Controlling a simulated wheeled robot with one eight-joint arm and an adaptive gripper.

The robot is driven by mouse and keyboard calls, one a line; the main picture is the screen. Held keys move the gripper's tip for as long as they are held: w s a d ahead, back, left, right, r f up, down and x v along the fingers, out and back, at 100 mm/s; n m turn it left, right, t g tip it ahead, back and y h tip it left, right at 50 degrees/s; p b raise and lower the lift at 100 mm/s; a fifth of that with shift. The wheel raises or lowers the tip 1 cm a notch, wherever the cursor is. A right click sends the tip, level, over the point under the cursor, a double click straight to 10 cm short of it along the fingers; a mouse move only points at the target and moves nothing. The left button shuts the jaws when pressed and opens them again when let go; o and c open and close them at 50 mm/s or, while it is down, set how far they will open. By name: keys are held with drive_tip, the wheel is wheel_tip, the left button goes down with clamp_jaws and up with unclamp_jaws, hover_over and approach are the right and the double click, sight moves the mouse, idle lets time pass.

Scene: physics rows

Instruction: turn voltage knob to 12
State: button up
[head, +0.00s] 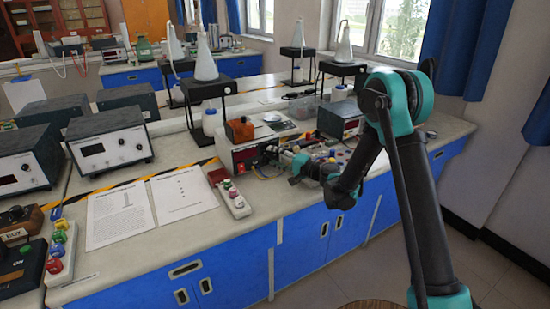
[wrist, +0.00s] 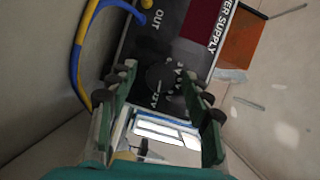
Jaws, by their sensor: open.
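The power supply (head: 226,153) stands on the bench in the head view, partly hidden behind my gripper. Its dark front panel (wrist: 172,45) fills the middle of the wrist view, with "OUT" and "POWER SUPPLY" lettering and a dark red display (wrist: 204,18). The voltage knob (wrist: 160,76) is a dark round shape on that panel, with small V markings around it that are too blurred to read; its setting cannot be told. My gripper (wrist: 162,86) is open, with its fingers either side of the knob area. Contact with the knob is not visible. My gripper also shows in the head view (head: 298,168).
A blue and yellow cable (wrist: 85,45) loops left of the panel in the wrist view. An orange object (head: 240,129) sits on the supply. Another metered box (head: 342,119) stands behind my arm.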

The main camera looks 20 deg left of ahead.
drive_tip(key=v, duration=1.2)
drive_tip(key=shift+d, duration=0.1)
